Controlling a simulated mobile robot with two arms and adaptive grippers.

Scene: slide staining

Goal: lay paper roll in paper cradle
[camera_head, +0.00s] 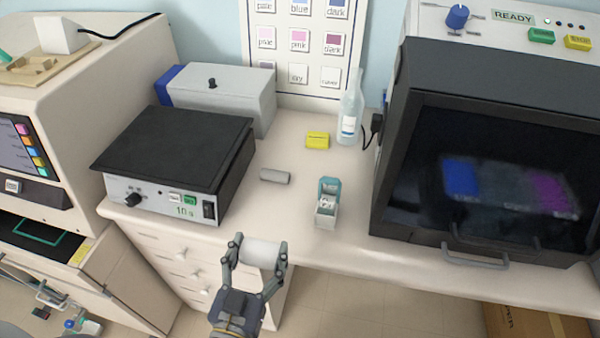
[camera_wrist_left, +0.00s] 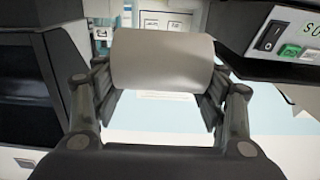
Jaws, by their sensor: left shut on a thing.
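My left gripper (camera_head: 258,258) is shut on a white paper roll (camera_head: 260,253), which lies crosswise between its two fingers. The gripper holds the roll in the air in front of the counter's front edge. The left wrist view also shows the roll (camera_wrist_left: 163,60) between the fingers (camera_wrist_left: 160,95). I cannot make out for certain which thing is the paper cradle. The machine (camera_head: 60,105) at the far left has a screen and a dark open bay (camera_head: 40,237) below it. My right gripper is not in view.
A grey cylinder (camera_head: 275,176) lies on the counter. Behind it are a yellow block (camera_head: 317,140) and a clear bottle (camera_head: 349,120). A small white and teal box (camera_head: 326,212) stands near the front edge. A black-topped device (camera_head: 175,150) is left, a dark-windowed cabinet (camera_head: 490,160) right.

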